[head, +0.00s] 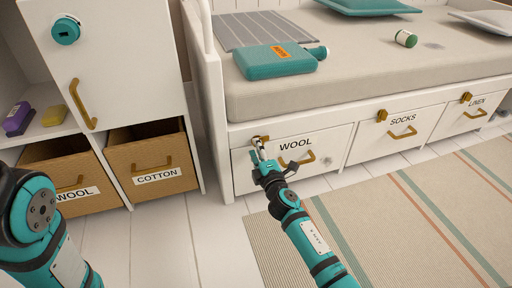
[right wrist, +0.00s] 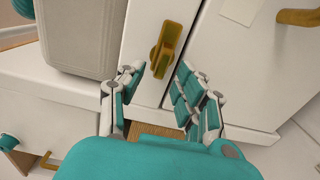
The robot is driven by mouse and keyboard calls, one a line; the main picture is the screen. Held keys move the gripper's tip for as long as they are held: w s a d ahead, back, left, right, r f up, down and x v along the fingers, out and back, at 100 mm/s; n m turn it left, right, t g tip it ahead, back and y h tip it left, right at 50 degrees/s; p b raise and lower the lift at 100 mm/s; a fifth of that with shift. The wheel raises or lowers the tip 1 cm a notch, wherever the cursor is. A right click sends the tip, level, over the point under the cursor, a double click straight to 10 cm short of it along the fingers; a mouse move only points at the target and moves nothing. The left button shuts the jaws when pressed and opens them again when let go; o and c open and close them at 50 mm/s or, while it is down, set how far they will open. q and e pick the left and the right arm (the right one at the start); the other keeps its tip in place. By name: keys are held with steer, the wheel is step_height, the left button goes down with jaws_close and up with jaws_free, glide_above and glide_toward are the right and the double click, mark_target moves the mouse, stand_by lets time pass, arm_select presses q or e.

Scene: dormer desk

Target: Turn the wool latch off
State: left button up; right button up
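The wool latch (head: 263,138) is a small gold turn-piece at the top left of the white under-bed drawer labelled WOOL (head: 295,144). My right gripper (head: 259,150) is just below and in front of it, partly covering it in the head view. In the right wrist view the latch (right wrist: 165,48) stands just beyond the fingertips, and the open right gripper (right wrist: 156,72) has one finger to each side. I see no clear contact. My left arm shows at the lower left of the head view, but its gripper is out of the picture.
Gold latches sit on the SOCKS drawer (head: 403,121) and the LINEN drawer (head: 477,100). The WOOL drawer has a gold handle (head: 297,162). A cabinet (head: 130,55) with cardboard bins stands at left. A striped rug (head: 400,220) covers open floor at right.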

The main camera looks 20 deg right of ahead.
steer(key=s, duration=0.6)
stand_by(0.3)
